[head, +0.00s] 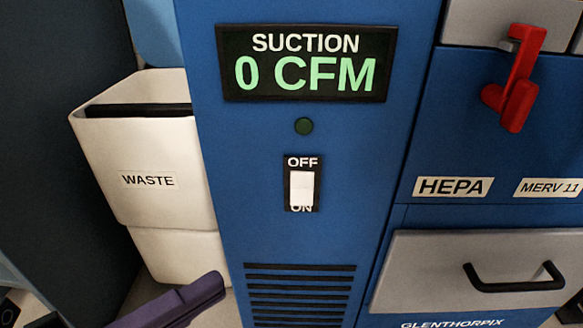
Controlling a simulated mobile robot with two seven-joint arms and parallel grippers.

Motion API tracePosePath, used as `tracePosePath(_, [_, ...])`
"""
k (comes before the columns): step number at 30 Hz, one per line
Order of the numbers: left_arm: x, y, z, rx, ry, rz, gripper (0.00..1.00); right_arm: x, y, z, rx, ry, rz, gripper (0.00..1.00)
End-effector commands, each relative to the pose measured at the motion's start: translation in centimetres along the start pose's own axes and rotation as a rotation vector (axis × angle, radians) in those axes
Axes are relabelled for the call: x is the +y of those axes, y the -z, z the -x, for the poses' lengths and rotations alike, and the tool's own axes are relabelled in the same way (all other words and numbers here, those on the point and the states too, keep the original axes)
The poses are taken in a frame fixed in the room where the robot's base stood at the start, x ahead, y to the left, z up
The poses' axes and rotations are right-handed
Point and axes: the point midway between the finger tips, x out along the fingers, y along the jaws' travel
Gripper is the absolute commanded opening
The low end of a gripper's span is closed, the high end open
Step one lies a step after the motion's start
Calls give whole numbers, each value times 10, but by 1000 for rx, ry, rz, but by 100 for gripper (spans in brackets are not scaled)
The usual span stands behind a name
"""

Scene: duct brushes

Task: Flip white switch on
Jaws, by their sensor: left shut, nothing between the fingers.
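The white switch (302,187) sits in a dark plate on the front of a blue cabinet (225,160). OFF is printed above it, and ON below it is partly covered by the switch's lower end. My left gripper (212,287), purple, comes in at the bottom left. It is shut and empty, with its tip below and left of the switch, apart from it. My right gripper is not in view.
A white WASTE bin (148,205) stands left of the cabinet. A vent grille (300,290) is below the switch. At the right are a red lever (517,80), HEPA and MERV 11 labels, and a grey drawer (430,260) with a protruding black handle (514,285). The panel around the switch is clear.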

Motion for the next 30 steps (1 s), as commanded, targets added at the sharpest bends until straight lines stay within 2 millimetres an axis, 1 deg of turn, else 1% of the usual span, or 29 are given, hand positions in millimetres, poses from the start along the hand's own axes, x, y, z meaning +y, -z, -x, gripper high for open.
tracePosePath(7, [0,0,-2,-2,0,1,0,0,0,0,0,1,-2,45])
tracePosePath(11, [0,-1,-15,-1,3,1,0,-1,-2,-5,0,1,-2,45])
tracePosePath(14, [0,-1,-33,-1,5,0,0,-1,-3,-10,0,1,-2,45])
tracePosePath(24, [1,-1,-106,-1,4,-1,0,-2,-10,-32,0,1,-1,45])
tracePosePath(27, [2,-15,-114,-3,1,-4,0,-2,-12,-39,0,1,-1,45])
tracePosePath(30, [2,-22,-122,-3,0,-1,0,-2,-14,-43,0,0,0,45])
